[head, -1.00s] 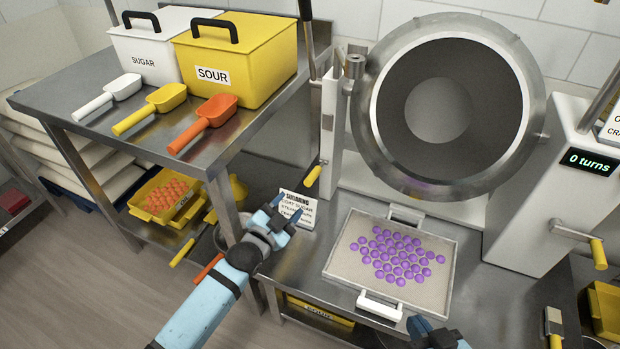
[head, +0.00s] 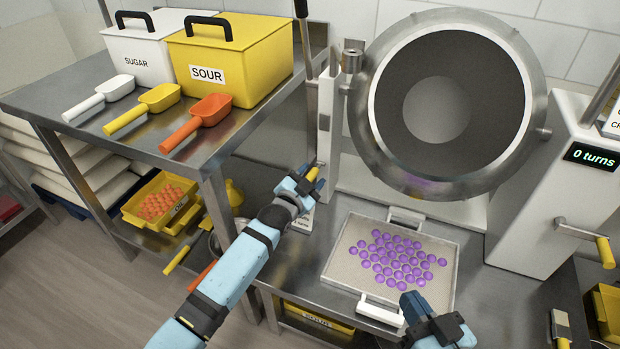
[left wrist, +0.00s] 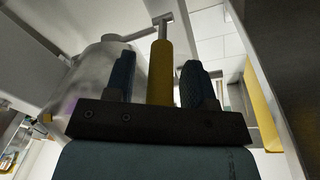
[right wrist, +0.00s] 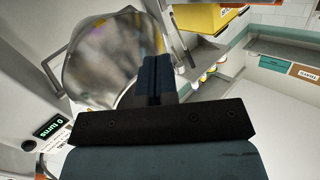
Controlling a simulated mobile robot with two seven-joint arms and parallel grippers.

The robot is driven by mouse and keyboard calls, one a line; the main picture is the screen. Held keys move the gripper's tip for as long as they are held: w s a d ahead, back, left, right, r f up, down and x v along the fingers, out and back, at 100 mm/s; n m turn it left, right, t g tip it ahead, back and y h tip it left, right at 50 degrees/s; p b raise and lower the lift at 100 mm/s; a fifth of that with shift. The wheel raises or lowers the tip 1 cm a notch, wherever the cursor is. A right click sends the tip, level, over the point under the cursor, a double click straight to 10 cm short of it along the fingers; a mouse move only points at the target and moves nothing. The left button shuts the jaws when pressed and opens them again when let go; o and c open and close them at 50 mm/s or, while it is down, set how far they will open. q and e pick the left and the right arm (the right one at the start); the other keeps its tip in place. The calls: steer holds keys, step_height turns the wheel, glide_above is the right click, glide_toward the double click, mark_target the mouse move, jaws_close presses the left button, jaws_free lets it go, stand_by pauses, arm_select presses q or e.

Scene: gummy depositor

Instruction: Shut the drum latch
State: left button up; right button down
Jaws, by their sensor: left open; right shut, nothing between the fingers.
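The drum (head: 540,85) is a large round steel vessel with a wide open mouth, at the upper right in the head view. A yellow-handled lever (head: 313,173), apparently the drum latch, hangs from the white post left of the drum. My left gripper (head: 308,179) is at this handle and partly hides it. In the left wrist view the yellow handle (left wrist: 160,75) stands between the two open fingers, with gaps on both sides. My right gripper (head: 408,299) is shut and empty, over the front right corner of the tray of purple gummies.
The tray (head: 338,262) lies on the steel bench below the drum. A crank (head: 605,250) sits on the white housing at right, whose display reads 0 turns. A steel shelf (head: 235,135) at left carries a sugar bin (head: 135,60), a yellow sour bin (head: 245,65) and scoops.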

arm_select(q)
jaws_close()
steer(key=shift+r+p, duration=0.15)
steer(key=shift+p, duration=0.25)
